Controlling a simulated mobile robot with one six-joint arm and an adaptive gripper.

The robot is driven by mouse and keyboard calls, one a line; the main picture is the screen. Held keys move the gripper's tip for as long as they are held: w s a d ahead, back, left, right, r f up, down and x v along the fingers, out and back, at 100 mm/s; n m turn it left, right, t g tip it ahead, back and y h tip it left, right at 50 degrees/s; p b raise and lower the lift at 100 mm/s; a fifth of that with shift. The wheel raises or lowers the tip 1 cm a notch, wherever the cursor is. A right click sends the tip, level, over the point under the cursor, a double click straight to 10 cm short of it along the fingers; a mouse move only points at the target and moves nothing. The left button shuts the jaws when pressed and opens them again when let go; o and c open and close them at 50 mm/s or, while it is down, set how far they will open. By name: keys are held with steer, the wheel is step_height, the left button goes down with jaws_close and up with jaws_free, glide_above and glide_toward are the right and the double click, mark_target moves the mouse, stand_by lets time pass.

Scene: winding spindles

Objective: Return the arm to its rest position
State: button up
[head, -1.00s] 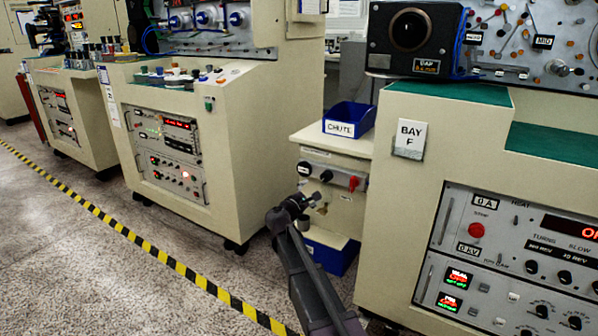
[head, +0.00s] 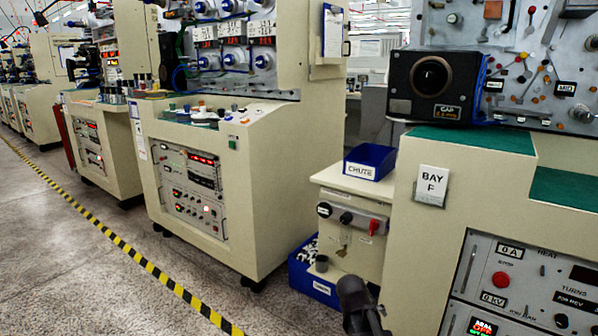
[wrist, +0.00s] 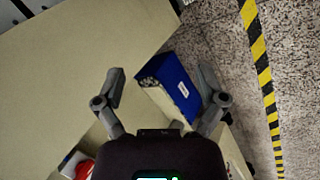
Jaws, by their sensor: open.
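My gripper (wrist: 161,76) shows in the wrist view with its two grey fingers spread wide apart. Nothing is between the fingers. Beyond them, lower down, lies a blue bin (wrist: 175,85) with a white label, close to a beige cabinet side. In the head view a dark part of my arm (head: 360,308) shows at the bottom edge, in front of the small cabinet. Most of the arm is out of the frame there, and I cannot make out the fingers.
A beige machine marked BAY F (head: 432,186) stands close on the right. A small cabinet (head: 345,232) carries a blue CHUTE tray (head: 369,162). A blue floor bin (head: 310,283) stands beside it. Left of the yellow-black floor tape (head: 150,268) the floor is clear.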

steer(key=s+a+f+m+g+y, duration=0.1)
steer(key=s+a+m+g+y, duration=0.3)
steer(key=s, duration=0.8)
step_height(320, 180, up, 38)
steer(key=t+y+p, duration=0.1)
steer(key=p, duration=3.8)
steer(key=shift+w+f, duration=0.2)
steer(key=shift+w, duration=0.05)
steer(key=c, duration=0.4)
steer(key=shift+s+f, duration=0.1)
steer(key=shift+s, duration=0.05)
steer(key=shift+c, duration=0.3)
